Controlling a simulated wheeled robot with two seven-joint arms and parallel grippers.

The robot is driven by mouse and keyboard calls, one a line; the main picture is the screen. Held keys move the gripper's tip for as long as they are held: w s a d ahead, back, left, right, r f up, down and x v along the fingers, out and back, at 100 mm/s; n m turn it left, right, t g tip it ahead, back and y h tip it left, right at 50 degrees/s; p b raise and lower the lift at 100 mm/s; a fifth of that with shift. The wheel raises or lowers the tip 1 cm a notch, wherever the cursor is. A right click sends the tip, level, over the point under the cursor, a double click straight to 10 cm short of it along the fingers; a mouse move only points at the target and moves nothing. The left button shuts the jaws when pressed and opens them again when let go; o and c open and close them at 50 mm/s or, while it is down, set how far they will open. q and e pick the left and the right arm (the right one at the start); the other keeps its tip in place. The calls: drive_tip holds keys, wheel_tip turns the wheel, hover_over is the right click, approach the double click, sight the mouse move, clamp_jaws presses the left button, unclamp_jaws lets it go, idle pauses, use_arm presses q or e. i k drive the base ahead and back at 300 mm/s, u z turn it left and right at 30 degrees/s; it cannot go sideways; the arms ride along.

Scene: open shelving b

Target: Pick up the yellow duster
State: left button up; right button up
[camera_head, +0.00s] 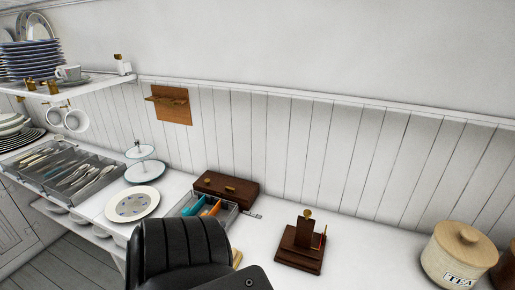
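I cannot make out a yellow duster for certain. A small tan-yellow edge (237,258) shows on the white counter, mostly hidden behind a large black shape in the foreground; I cannot tell what it is. A clear tray (228,219) behind the black shape holds a teal item (194,206) and an orange item (212,208). Neither gripper's fingers show in the head view.
A brown wooden box (227,188) lies behind the tray. A dark wooden stand (301,246) and a tea canister (460,256) stand to the right, with bare counter between. A plate (132,204), tiered stand (145,170) and cutlery tray (70,171) are left.

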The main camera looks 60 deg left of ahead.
sight(237, 255)
drive_tip(key=i, duration=0.95)
drive_tip(key=u, duration=2)
